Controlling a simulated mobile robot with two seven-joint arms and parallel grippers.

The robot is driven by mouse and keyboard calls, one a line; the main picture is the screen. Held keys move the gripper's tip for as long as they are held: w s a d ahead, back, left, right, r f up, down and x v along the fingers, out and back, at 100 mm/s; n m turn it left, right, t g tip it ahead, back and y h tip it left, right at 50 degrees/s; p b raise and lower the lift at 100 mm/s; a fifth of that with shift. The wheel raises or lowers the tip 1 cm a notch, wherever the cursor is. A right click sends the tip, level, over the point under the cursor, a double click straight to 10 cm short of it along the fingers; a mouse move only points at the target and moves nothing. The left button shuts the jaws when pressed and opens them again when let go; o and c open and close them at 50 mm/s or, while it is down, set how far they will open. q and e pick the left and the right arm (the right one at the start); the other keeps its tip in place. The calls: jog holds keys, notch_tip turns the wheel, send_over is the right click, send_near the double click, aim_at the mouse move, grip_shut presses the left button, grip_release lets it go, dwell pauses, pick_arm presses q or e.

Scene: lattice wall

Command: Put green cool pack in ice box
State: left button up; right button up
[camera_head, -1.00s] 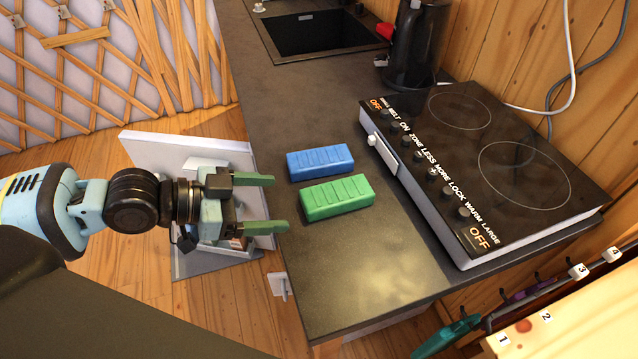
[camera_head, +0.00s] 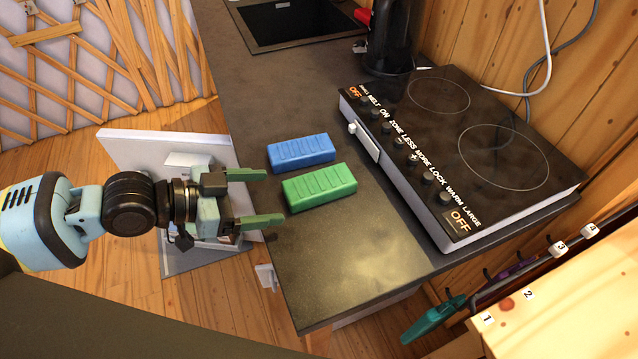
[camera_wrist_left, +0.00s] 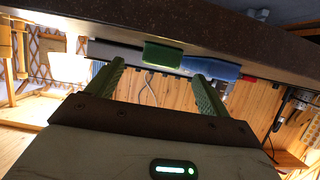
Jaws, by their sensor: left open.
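The green cool pack (camera_head: 320,187) lies on the dark counter near its left edge, just in front of the blue pack (camera_head: 301,152). My left gripper (camera_head: 274,198) is open and empty, its two green fingers pointing right toward the green cool pack, with a gap between them and it. In the left wrist view the green cool pack (camera_wrist_left: 163,54) shows ahead between the two fingers (camera_wrist_left: 160,82), with the blue pack (camera_wrist_left: 212,66) beside it. I cannot make out an ice box with certainty. My right gripper is not in view.
A cooktop (camera_head: 470,150) stands right of the packs. A kettle (camera_head: 388,38) and a sink (camera_head: 290,22) are further back. A white open panel (camera_head: 160,150) is left of the counter, behind my left gripper. The counter's front part (camera_head: 350,250) is clear.

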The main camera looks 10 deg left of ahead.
aim_at(285, 194)
pick_arm(q)
jog(key=shift+w+d+f, duration=0.1)
jog(key=shift+w+d, duration=0.2)
jog(key=shift+d, duration=0.15)
jog(key=p+x, duration=0.1)
jog(key=x, duration=0.2)
jog(key=shift+w+d+f, duration=0.3)
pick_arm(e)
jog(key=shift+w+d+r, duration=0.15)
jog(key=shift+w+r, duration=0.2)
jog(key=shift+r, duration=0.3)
pick_arm(q)
jog(key=c, duration=1.3)
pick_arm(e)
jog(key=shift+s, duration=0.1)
